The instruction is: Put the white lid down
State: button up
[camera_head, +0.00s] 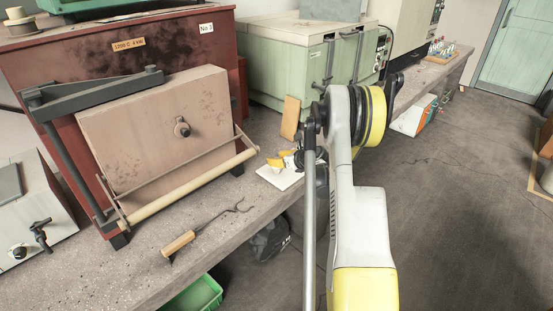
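The white lid (274,180) is a flat, pale, square-edged piece at the bench's front edge, right of the red kiln. It looks level and lies at or just above the bench top; I cannot tell whether it touches. My gripper (280,160), with yellow and black fingers, is right over the lid's far part. Its fingers are small here and partly hidden by my arm, so I cannot tell whether they are closed on the lid. My arm also hides the lid's right end.
The red kiln (60,75) with its bar handle (190,187) stands left. A wooden-handled hooked tool (180,243) lies on the bench (140,280) in front. A tan board (290,118) leans against the green kiln (290,70) behind. A green crate (195,296) is below.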

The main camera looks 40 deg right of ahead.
jog(key=shift+s+r, duration=0.2)
jog(key=shift+r, duration=0.1)
jog(key=p+v, duration=0.4)
jog(key=v, duration=0.7)
jog(key=shift+s, duration=0.3)
dwell(0.5)
